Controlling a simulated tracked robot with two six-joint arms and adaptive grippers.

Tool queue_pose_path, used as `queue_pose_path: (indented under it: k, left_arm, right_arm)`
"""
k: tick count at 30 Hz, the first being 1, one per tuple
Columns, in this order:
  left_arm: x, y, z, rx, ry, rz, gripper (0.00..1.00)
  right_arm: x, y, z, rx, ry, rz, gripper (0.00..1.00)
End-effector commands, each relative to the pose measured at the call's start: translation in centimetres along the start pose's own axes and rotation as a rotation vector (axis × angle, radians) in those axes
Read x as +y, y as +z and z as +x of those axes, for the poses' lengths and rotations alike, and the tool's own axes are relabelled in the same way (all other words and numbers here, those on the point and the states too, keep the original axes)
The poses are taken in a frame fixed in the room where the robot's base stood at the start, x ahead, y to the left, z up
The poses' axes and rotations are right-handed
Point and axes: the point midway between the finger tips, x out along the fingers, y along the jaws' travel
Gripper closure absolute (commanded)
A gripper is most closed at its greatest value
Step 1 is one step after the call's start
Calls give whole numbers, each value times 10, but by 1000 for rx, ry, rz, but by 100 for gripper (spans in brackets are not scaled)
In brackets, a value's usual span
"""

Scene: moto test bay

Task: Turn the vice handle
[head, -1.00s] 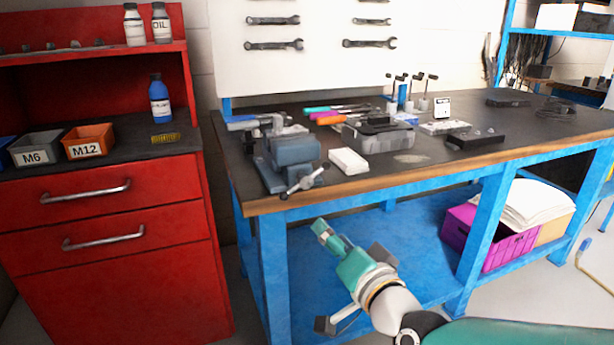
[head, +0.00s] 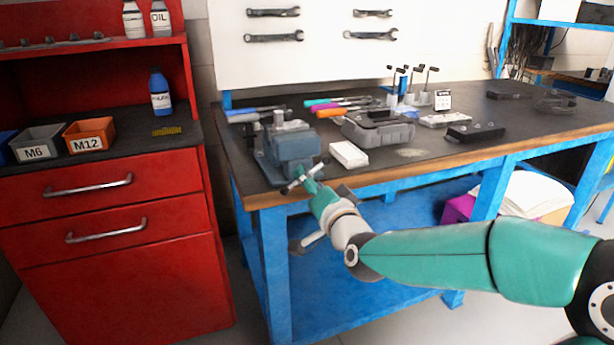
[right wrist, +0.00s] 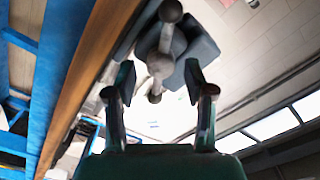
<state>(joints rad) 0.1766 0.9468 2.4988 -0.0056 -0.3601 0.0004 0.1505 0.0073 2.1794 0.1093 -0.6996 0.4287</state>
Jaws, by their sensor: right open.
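The blue-grey vice (head: 291,146) stands on the near left corner of the workbench. Its metal handle (head: 293,186) faces the front edge, partly hidden by my right gripper. My right gripper (head: 311,176) reaches up to the handle from the lower right. In the right wrist view, the open fingers (right wrist: 160,92) point at the handle (right wrist: 160,64), whose bar and round hub show beyond and between the fingertips. I cannot tell if they touch it. The vice body (right wrist: 197,55) is behind the handle. My left gripper is not in view.
The workbench's wooden front edge (head: 420,172) runs just below the vice. A white box (head: 348,154) and a grey case (head: 378,130) lie to the right of the vice. A red cabinet (head: 110,230) stands to the left. Screwdrivers lie behind the vice.

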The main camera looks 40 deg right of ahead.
Motion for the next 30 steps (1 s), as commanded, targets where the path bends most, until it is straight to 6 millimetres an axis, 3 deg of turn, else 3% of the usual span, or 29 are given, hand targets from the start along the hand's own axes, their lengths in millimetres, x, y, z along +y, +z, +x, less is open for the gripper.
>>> queue_pose_path:
  k: [6,17,26,30]
  left_arm:
    - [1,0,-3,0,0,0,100]
    - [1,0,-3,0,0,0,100]
    - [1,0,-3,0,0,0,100]
    - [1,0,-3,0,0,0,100]
  right_arm:
    - [0,0,23,-1,1,0,46]
    - [0,0,27,0,1,0,46]
    - [1,-1,27,0,2,0,96]
    - [1,-1,27,0,2,-1,100]
